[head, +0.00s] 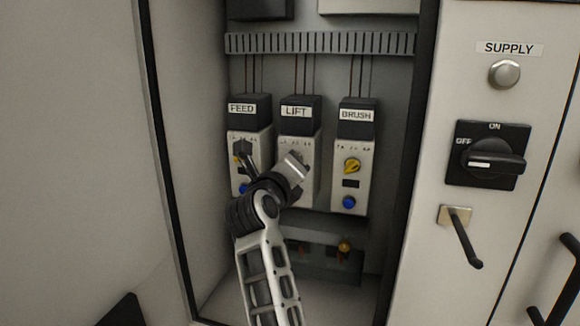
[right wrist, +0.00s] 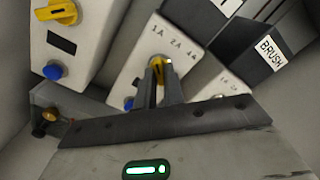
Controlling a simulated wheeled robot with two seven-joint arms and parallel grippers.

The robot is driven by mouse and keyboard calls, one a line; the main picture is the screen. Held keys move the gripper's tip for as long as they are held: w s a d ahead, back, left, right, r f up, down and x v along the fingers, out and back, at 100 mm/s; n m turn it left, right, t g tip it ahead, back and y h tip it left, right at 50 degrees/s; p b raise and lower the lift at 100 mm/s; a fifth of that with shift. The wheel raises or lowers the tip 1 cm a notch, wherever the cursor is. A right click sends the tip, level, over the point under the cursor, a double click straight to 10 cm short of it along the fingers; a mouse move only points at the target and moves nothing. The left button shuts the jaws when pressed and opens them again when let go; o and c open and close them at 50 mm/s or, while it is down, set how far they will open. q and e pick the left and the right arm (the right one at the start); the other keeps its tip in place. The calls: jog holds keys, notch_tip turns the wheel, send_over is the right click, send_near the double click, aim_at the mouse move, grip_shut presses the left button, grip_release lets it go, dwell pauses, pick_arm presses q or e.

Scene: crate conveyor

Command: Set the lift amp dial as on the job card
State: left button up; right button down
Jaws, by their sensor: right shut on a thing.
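The LIFT unit (head: 312,150) is the middle of three amp units in the open cabinet. Its dial is hidden in the head view behind my right gripper (head: 297,158). In the right wrist view, the yellow LIFT dial (right wrist: 155,63) shows between the fingertips of the right gripper (right wrist: 160,75), which is shut on it. The marks 1A, 2A and 4A show on the face above the dial. The fingers cover part of the dial, so I cannot tell its setting. My left gripper is not in view. No job card is in view.
The FEED unit (head: 262,140) stands close on the left, partly behind my arm. The BRUSH unit (head: 364,185) stands on the right, with a yellow dial (head: 352,166) and blue button (head: 348,202). The SUPPLY switch (head: 490,158) and a black handle (head: 466,245) are right of the opening.

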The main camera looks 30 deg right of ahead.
jog(key=shift+f+n, duration=0.1)
jog(key=shift+n, duration=0.2)
jog(key=c, duration=1.5)
grip_release()
